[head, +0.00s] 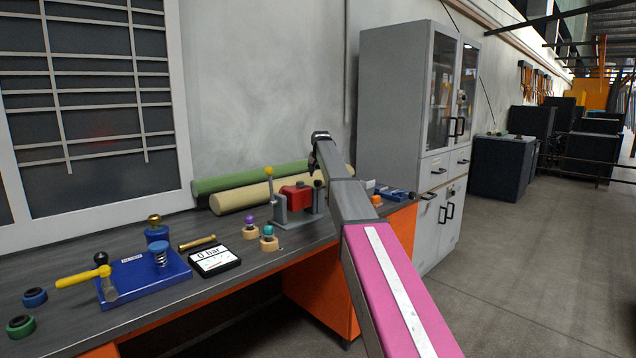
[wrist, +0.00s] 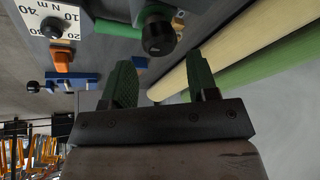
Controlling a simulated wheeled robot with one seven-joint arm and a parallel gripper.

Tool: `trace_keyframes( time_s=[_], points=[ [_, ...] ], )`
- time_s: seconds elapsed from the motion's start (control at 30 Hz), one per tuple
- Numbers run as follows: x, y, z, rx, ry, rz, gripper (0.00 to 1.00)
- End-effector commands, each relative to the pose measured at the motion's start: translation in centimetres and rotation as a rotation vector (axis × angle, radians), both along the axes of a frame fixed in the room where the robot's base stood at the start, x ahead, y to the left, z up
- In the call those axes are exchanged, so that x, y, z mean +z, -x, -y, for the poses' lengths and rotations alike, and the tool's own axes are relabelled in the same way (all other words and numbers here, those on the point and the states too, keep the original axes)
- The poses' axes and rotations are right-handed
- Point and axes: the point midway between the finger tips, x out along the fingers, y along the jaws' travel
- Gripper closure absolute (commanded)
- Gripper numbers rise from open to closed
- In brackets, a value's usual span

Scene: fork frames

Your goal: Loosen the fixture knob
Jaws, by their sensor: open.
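A grey fixture (head: 300,220) holding a red block (head: 296,196) stands on the bench in the head view. It has an upright lever with a yellow ball (head: 268,171). A small dark knob shows at its right side, close to my arm. In the wrist view, a black round knob (wrist: 158,36) on a green part is at the top, beyond and between my fingertips; I cannot tell for sure that it is the fixture's knob. My gripper (wrist: 160,75) is open, its two green fingers apart with nothing between them. In the head view, my arm partly hides this area.
Cream (head: 240,196) and green (head: 225,183) rolls lie along the wall. The wrist view also shows a torque scale (wrist: 60,18). A grey cabinet (head: 395,100) stands behind my arm.

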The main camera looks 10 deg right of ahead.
Motion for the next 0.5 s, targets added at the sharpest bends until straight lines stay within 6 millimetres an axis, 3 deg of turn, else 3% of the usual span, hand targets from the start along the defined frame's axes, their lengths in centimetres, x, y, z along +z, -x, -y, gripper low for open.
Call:
trace_keyframes(
  time_s=[0.23,0.5],
  points=[
    [-3.2,-1.4,0.0,0.000,0.000,-0.001,0.46],
    [-4.2,-1.8,0.0,0.000,0.000,0.000,0.46]
  ],
)
